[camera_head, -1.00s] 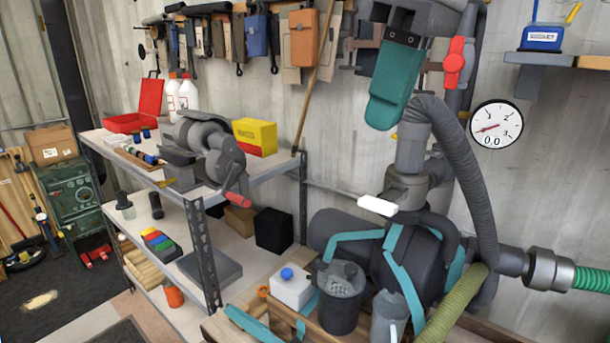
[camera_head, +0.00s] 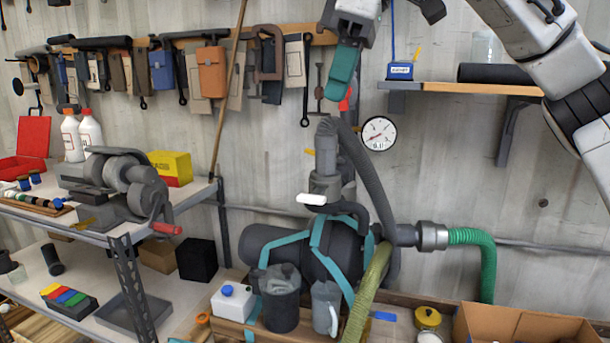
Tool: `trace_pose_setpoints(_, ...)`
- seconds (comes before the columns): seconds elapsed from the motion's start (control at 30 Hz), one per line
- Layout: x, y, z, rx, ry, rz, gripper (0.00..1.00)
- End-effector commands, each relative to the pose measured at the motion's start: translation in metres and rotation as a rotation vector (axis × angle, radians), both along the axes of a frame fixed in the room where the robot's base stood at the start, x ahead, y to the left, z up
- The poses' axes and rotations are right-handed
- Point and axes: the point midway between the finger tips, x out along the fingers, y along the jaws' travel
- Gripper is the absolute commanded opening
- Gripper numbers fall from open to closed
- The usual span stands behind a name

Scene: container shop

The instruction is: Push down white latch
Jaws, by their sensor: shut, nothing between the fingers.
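The white latch (camera_head: 311,199) sticks out to the left from the grey valve block on top of the dark pump (camera_head: 330,255). It lies about level. My gripper (camera_head: 342,78), with teal fingers pointing down, is shut and empty. In the picture it hangs well above the white latch and a little to its right, apart from it. A red handle (camera_head: 345,103) is partly hidden behind the fingers. A round gauge (camera_head: 379,133) is on the wall to the right.
A grey corrugated hose (camera_head: 375,195) curves down right of the latch. A green hose (camera_head: 488,262) leaves the pump on the right. A metal shelf (camera_head: 130,290) stands left, with a bench grinder (camera_head: 130,185). A wall shelf (camera_head: 465,88) is at upper right. Open wall lies between.

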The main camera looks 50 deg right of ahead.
Motion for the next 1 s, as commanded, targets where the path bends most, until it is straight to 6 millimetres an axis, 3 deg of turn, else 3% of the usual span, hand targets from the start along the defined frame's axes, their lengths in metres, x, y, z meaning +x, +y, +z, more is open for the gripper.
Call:
trace_pose_setpoints(0.23,0.001,0.001,-0.003,0.000,0.000,0.000,0.00)
trace_pose_setpoints(0.37,0.005,0.002,-0.016,0.000,0.002,-0.001,0.00)
trace_pose_setpoints(0.8,0.025,0.014,-0.095,0.000,0.003,0.000,0.00)
trace_pose_setpoints(1.0,0.024,0.017,-0.123,-0.001,0.002,-0.003,0.00)
